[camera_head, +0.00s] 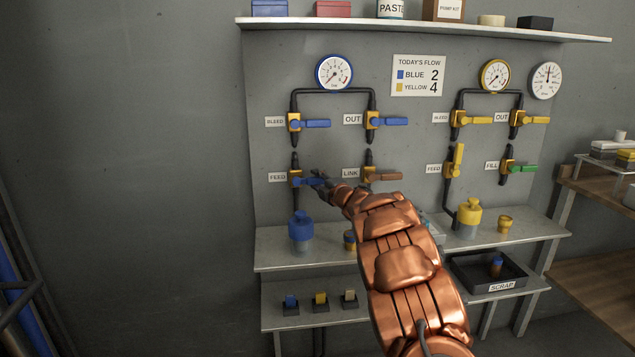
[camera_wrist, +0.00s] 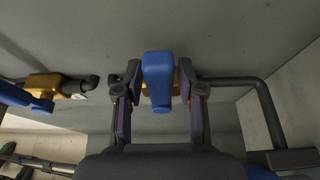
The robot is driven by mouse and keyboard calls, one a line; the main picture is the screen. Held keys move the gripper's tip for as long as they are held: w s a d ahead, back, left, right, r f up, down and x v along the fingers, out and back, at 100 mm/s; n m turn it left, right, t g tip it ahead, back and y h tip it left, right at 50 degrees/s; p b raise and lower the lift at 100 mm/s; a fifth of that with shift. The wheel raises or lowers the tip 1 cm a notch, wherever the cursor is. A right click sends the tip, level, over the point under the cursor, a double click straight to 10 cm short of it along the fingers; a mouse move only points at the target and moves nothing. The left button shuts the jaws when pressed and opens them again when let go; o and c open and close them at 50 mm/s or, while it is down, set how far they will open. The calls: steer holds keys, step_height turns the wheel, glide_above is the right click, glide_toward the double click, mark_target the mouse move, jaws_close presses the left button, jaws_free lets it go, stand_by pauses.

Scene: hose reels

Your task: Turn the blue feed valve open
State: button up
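The blue feed valve is at the panel's lower left, beside its FEED label (camera_head: 276,176). Its blue handle (camera_head: 306,181) points sideways to the right from a yellow body (camera_head: 296,178) on a dark vertical pipe. My gripper (camera_head: 322,184) is at the free end of this handle, and my copper arm reaches up to it from below right. In the wrist view the blue handle (camera_wrist: 158,82) lies between the two fingers of my gripper (camera_wrist: 160,110). A gap shows on each side of the handle, so the fingers are around it but not closed on it.
The blue bleed valve (camera_head: 312,123) is above, and the LINK valve (camera_head: 381,176) with a brown handle is to the right. A blue-capped container (camera_head: 301,231) stands on the shelf (camera_head: 275,262) below. Another blue-handled valve (camera_wrist: 40,98) shows left in the wrist view.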

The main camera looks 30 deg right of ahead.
jaws_close()
stand_by(0.5)
